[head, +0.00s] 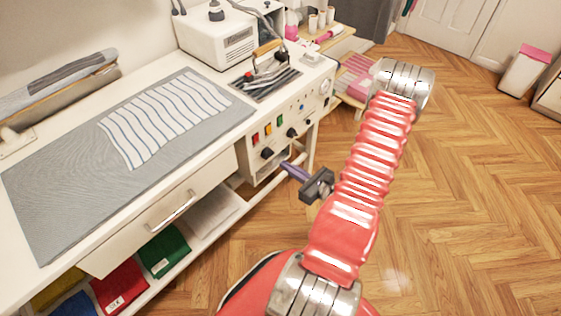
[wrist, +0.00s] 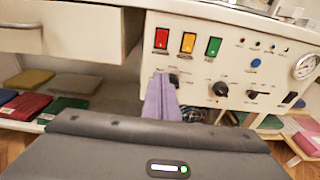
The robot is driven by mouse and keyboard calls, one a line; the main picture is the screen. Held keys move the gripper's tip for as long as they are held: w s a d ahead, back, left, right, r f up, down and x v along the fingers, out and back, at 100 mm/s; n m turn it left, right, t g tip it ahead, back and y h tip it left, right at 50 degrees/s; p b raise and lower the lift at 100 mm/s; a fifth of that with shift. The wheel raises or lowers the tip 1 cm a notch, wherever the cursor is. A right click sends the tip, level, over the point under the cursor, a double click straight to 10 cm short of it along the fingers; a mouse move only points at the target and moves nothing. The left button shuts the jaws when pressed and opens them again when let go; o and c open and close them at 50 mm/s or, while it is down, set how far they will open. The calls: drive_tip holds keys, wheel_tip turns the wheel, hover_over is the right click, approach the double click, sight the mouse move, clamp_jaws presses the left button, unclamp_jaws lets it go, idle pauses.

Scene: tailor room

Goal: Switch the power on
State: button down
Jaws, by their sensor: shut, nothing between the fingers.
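The white control panel (head: 290,130) is on the front of the workbench, and fills the upper right of the wrist view (wrist: 205,68). It has a red switch (wrist: 162,38), an orange switch (wrist: 187,42) and a green switch (wrist: 213,46) in a row; their labels are too small to read. My gripper (head: 287,167), with purple fingers, is shut and empty, a little in front of and below the panel. In the wrist view its fingers (wrist: 161,82) point up below the red and orange switches and partly hide a black knob (wrist: 174,79).
More black knobs (wrist: 220,89), a blue button (wrist: 256,63) and a round gauge (wrist: 305,66) lie to the right on the panel. A drawer (head: 165,205) and a low shelf with folded cloths (head: 163,250) are at the left.

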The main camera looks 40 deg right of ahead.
drive_tip(key=s, duration=0.2)
drive_tip(key=shift+s+f, duration=0.2)
drive_tip(key=shift+s, duration=0.1)
idle(0.5)
